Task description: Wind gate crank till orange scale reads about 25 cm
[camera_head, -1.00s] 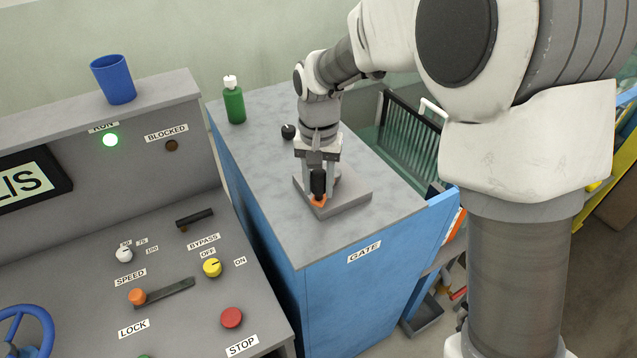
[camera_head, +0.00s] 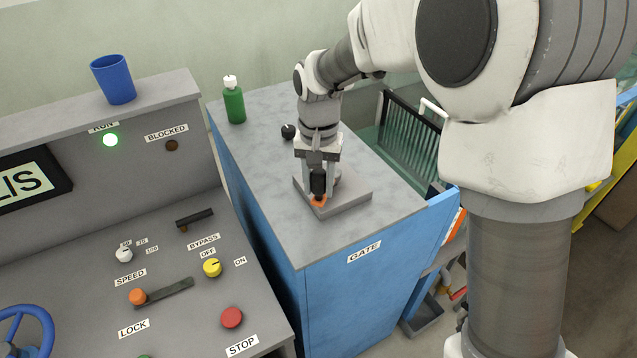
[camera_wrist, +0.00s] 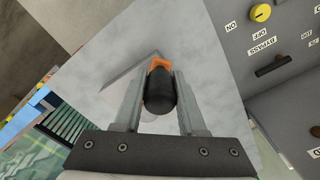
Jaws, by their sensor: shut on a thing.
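The gate crank's black knob (camera_wrist: 160,92) is between the fingers of my gripper (camera_wrist: 160,100) in the wrist view. My gripper (camera_head: 319,180) is shut on this knob (camera_head: 318,182), pointing down over the gate housing. The orange end of the crank (camera_head: 319,201) shows just below the knob; it also shows in the wrist view (camera_wrist: 160,64). The crank sits on a grey square base (camera_head: 350,200) on top of the blue cabinet marked GATE (camera_head: 365,252). The rest of the crank is largely hidden by my gripper. I cannot make out a scale reading in either view.
A green bottle (camera_head: 234,104) and a small black knob (camera_head: 288,131) stand behind on the cabinet top. A blue cup (camera_head: 113,79) stands on the console ledge. The console at left has a red STOP button (camera_head: 232,317) and a lit green lamp (camera_head: 110,140). The front cabinet top is clear.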

